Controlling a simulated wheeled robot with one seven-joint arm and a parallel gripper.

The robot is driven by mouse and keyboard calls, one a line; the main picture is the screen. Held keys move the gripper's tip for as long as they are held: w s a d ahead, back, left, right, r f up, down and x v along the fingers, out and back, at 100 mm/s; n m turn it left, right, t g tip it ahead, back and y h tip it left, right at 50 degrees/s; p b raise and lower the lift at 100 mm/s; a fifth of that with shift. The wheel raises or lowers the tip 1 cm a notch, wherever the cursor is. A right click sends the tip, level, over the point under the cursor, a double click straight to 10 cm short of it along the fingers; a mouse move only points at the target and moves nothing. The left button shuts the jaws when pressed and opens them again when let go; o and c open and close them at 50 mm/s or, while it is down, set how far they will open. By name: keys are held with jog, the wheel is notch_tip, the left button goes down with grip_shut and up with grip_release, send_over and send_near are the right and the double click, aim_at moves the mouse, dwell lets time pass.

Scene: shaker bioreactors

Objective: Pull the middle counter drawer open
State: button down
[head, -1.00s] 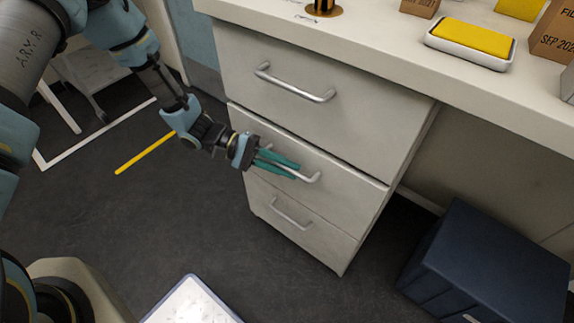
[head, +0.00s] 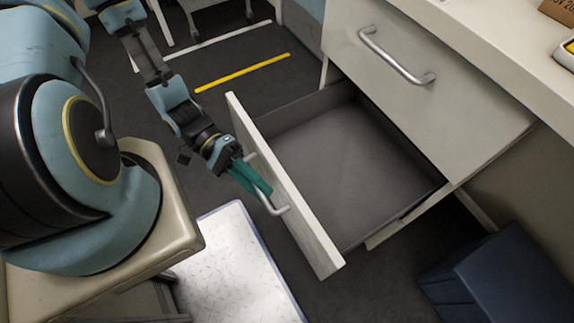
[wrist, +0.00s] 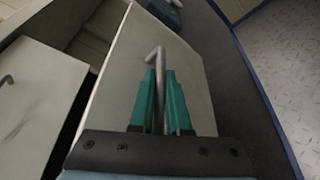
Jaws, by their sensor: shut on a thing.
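The middle counter drawer (head: 292,205) stands pulled far out of the counter in the head view. Its grey inside (head: 345,165) is in plain sight and looks empty. My gripper (head: 262,188) is at the drawer front with its teal fingers shut on the bar handle (head: 279,211). In the wrist view my gripper's fingers (wrist: 161,95) lie on both sides of the metal handle (wrist: 157,58), against the pale drawer front (wrist: 190,75).
The closed top drawer (head: 385,75) is above, with its own handle (head: 395,57). A dark blue box (head: 500,275) stands on the floor at the lower right. A white speckled panel (head: 235,265) lies below the drawer front. Yellow tape (head: 243,73) marks the floor behind.

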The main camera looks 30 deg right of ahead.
jog(key=shift+a, duration=1.5)
jog(key=c, duration=0.9)
grip_release()
jog(key=v, duration=1.1)
jog(key=shift+b, duration=0.3)
